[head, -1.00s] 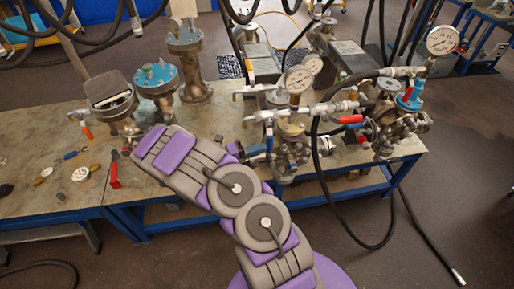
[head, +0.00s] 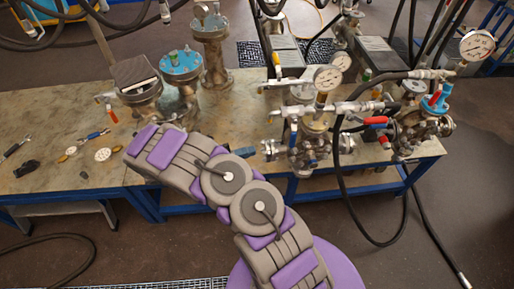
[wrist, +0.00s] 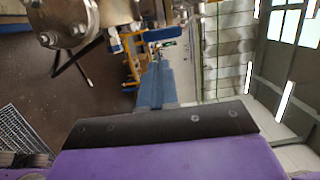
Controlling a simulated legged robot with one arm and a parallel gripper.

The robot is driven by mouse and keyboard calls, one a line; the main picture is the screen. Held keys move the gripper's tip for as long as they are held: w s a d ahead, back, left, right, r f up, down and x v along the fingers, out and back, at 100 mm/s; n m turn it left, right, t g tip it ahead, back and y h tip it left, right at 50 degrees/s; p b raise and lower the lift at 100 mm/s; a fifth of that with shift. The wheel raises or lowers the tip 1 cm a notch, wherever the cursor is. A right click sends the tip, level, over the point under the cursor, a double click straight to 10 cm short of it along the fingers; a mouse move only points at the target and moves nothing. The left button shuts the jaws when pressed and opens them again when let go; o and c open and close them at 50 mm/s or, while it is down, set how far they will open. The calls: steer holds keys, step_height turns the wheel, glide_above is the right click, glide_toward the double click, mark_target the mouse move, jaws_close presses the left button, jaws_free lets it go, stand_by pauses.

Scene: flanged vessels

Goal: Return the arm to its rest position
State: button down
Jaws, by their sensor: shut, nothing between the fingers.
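My arm (head: 225,178) is folded in front of the workbench in the head view, rising from the lower right toward the upper left. In the wrist view my gripper (wrist: 155,68) shows as narrow blue fingers pressed together beyond a dark plate, with nothing between them.
The workbench (head: 55,115) carries vessels with blue flanges (head: 181,65), pressure gauges (head: 327,78) and a valve assembly (head: 425,118). Small tools (head: 92,135) lie on its left part. A black hose (head: 345,190) loops over the front edge. Open floor (head: 120,255) lies in front.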

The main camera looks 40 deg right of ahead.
steer(key=s+a+r+m+g+y+b, duration=0.25)
steer(key=s+r+m+y, duration=0.55)
steer(key=s+r+m, duration=0.5)
steer(key=s+a+m+t+y+b, duration=0.5)
steer(key=s+a+m, duration=0.8)
steer(key=m, duration=0.6)
steer(key=shift+s+a+f+t+y, duration=0.15)
steer(key=shift+s+a+t+y, duration=0.2)
steer(key=shift+a+t+y, duration=1.25)
